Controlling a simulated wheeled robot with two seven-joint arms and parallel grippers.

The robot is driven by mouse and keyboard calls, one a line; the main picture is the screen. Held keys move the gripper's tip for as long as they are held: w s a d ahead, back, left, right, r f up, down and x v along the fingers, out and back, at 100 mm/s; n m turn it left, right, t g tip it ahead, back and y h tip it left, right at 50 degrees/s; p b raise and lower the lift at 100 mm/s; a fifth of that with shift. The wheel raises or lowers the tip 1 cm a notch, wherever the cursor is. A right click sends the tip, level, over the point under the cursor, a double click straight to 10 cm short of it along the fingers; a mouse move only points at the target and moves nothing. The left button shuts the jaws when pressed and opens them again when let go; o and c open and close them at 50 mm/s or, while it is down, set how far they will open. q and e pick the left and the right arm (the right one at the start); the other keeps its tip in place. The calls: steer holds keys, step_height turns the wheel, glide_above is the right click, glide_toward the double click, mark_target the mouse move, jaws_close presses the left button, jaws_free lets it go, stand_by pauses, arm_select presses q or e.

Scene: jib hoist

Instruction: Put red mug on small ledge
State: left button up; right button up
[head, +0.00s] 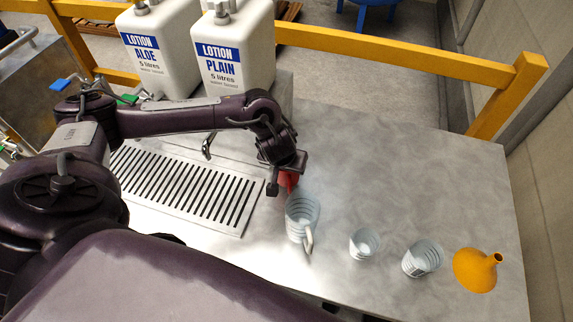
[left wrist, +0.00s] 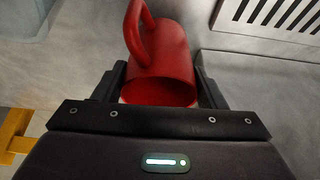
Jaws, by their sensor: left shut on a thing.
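The red mug (left wrist: 160,58) is between the fingers of my left gripper (left wrist: 162,82) in the left wrist view, with its opening towards the palm and its handle at the upper left. My left gripper (head: 284,178) is shut on it. In the head view only a small part of the red mug (head: 289,180) shows below the gripper, over the grey worktop (head: 400,170), just right of the slotted drain grille (head: 190,185). I cannot tell whether the mug touches the surface. I cannot pick out the small ledge with certainty. My right gripper is not in view.
Two white lotion containers (head: 235,50) (head: 160,45) stand behind. The worktop's back right is clear.

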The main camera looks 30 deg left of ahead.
arm_select(q)
steer(key=shift+f, duration=1.15)
steer(key=o, duration=1)
steer(key=shift+f, duration=0.15)
